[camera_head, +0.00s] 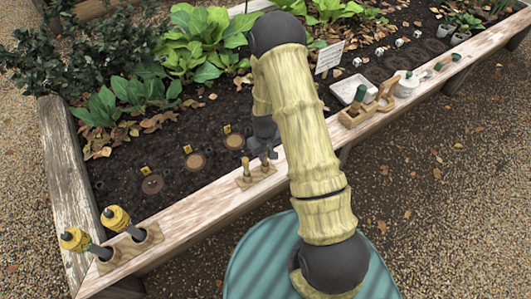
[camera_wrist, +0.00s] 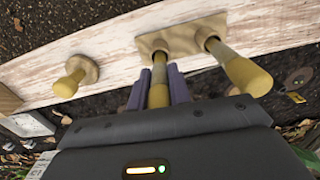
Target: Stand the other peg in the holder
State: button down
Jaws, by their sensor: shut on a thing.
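The holder (camera_wrist: 183,38) is a tan plate on the pale plank ledge. One yellow peg (camera_wrist: 245,74) stands upright in one side of it; this peg also shows in the head view (camera_head: 246,170). My gripper (camera_wrist: 160,88) is shut on the other peg (camera_wrist: 158,94), with a purple finger on each side. This peg is upright, and its lower end meets the holder at the second position; I cannot tell how deep it sits. In the head view my gripper (camera_head: 264,154) is over the right side of the holder (camera_head: 252,182).
A similar yellow peg (camera_wrist: 70,84) stands on a round base (camera_wrist: 88,68) beside the holder. Two yellow-and-black handled tools (camera_head: 117,219) stand at the ledge's left end. A white tray (camera_head: 350,89) and wooden box (camera_head: 354,117) lie to the right. Dark soil lies behind.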

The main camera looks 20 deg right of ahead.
jog(key=shift+f, duration=0.1)
jog(key=c, duration=1.2)
grip_release()
notch_tip(320, 180, up, 18)
jog(key=p, duration=0.3)
jog(key=shift+f, duration=0.25)
